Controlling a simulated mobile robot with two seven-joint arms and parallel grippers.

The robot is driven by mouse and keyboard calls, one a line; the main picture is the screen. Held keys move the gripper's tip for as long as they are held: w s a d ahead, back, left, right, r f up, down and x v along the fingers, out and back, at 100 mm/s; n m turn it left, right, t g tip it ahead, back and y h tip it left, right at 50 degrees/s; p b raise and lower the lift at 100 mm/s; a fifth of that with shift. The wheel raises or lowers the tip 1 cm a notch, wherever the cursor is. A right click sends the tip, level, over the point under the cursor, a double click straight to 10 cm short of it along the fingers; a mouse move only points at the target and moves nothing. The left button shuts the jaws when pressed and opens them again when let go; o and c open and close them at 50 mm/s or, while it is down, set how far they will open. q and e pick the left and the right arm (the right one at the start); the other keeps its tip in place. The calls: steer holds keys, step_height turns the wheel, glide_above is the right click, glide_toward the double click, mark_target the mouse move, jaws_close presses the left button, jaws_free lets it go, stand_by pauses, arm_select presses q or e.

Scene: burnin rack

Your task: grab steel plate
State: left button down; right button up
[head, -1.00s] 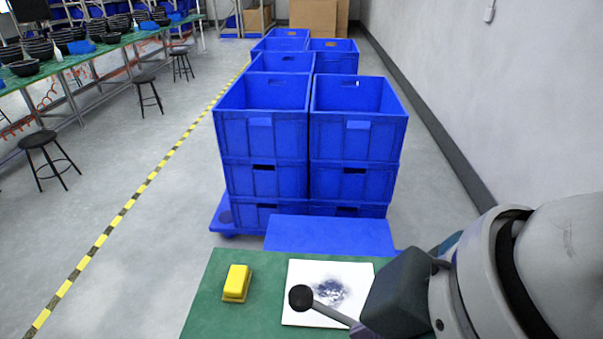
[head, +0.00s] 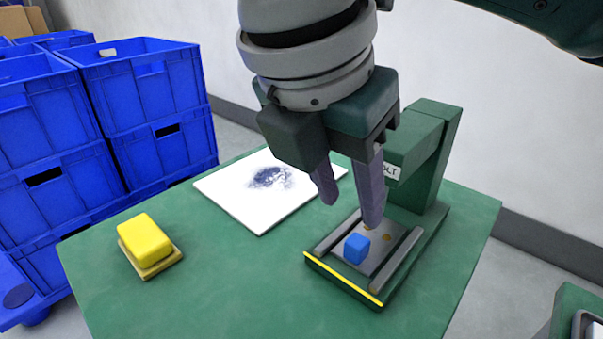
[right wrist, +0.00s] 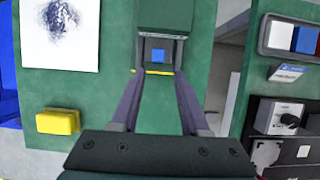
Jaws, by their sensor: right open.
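A grey steel plate (head: 342,246) lies between two dark rails on the low bed of a green fixture (head: 425,160). A small blue block (head: 356,249) is on the plate, and the block also shows in the right wrist view (right wrist: 157,56). My right gripper (head: 350,214) is open and points down, just above and behind the block in the head view. Its fingers hide part of the plate. In the right wrist view the open fingers (right wrist: 157,76) frame the fixture's front, with nothing between them. My left gripper is not in view.
A white square with a dark smudge (head: 238,203) and a yellow block on a thin base (head: 145,240) lie on the green table (head: 220,295). Blue crates (head: 150,90) stand beyond on the left. The fixture's upright rises close beside my right gripper.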

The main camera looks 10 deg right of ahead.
mark_target(358, 240)
steer(key=x, duration=0.4)
steer(key=shift+d+r+b, duration=0.15)
steer(key=shift+d+b, duration=0.1)
steer(key=shift+b, duration=0.05)
steer(key=b+x, duration=0.1)
steer(key=x, duration=0.4)
steer(key=shift+w+a+f, duration=0.1)
steer(key=shift+w+f, duration=0.1)
steer(key=shift+f, duration=0.1)
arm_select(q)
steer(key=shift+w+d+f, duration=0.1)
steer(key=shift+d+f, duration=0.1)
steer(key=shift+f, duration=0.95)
arm_select(e)
jaws_close()
